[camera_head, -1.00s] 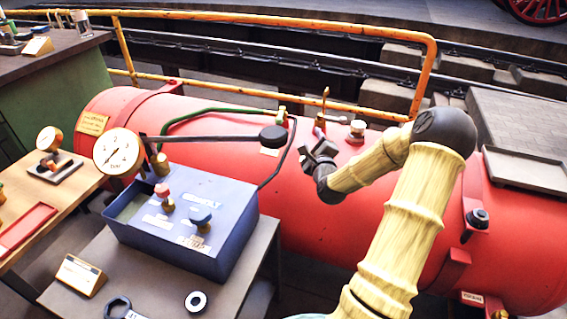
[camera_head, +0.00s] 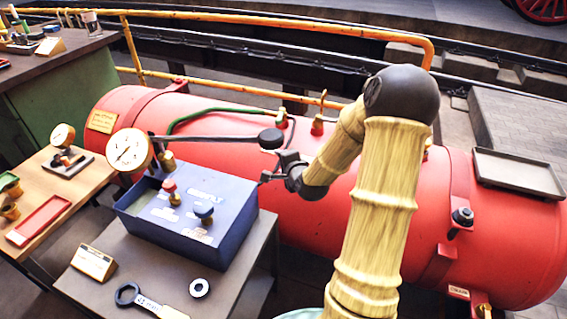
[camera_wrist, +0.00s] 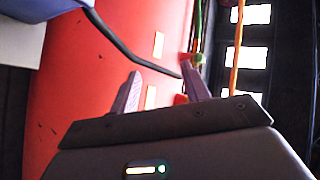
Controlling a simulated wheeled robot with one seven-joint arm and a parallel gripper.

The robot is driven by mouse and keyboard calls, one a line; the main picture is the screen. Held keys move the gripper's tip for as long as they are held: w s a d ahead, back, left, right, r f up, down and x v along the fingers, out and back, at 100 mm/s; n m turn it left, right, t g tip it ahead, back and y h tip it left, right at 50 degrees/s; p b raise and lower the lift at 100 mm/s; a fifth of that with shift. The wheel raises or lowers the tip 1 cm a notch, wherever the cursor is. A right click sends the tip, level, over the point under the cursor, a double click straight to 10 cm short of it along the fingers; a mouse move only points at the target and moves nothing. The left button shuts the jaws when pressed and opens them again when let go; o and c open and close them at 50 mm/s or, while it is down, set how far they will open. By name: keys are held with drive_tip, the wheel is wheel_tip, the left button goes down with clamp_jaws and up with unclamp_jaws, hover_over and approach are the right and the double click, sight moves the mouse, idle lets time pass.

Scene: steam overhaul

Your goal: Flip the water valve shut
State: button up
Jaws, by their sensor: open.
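A brass valve with an upright lever (camera_head: 322,104) stands on top of the red boiler (camera_head: 235,185). A green hose (camera_head: 205,112) runs to a brass fitting (camera_head: 281,119) left of it. No readable label shows which is the water valve. My gripper (camera_head: 268,167) is open and empty, in front of the boiler, right of the blue pump box (camera_head: 238,215) and nearer than these fittings. In the wrist view its open fingers (camera_wrist: 160,80) point across the red shell; the green hose (camera_wrist: 198,28) shows just beyond the right finger.
The pump's long black handle (camera_head: 205,138) reaches right, its round knob close above my gripper. An orange rail (camera_head: 240,26) runs behind the boiler. A wrench (camera_head: 145,300) lies on the table.

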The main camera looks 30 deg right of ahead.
drive_tip(key=shift+a, duration=0.2)
drive_tip(key=c, duration=0.4)
drive_tip(key=shift+w+d+f+b, duration=0.1)
drive_tip(key=shift+d+f+b, duration=0.2)
drive_tip(key=shift+b, duration=0.2)
drive_tip(key=c, duration=0.4)
drive_tip(key=d+t+b, duration=0.1)
drive_tip(key=b, duration=0.1)
drive_tip(key=w+d+f+t+b, duration=0.1)
drive_tip(key=d+b, duration=0.1)
drive_tip(key=b, duration=0.1)
drive_tip(key=w+d+f+m+b, duration=0.1)
drive_tip(key=d+b, duration=0.1)
drive_tip(key=shift+w+d+f+t, duration=0.1)
drive_tip(key=shift+w+t, duration=0.15)
drive_tip(key=shift+t, duration=0.15)
clamp_jaws()
drive_tip(key=d+t+b, duration=0.1)
drive_tip(key=d+b, duration=0.1)
drive_tip(key=d+t+b, duration=0.1)
drive_tip(key=d+b, duration=0.1)
drive_tip(key=b, duration=0.1)
drive_tip(key=d+t+b, duration=0.1)
drive_tip(key=d+b, duration=0.1)
drive_tip(key=b, duration=0.1)
drive_tip(key=shift+w+d+f+m+t, duration=0.15)
drive_tip(key=shift+d+f+m+t, duration=0.15)
drive_tip(key=shift+d+m, duration=0.1)
drive_tip(key=shift+d+r, duration=0.1)
drive_tip(key=shift+r, duration=0.25)
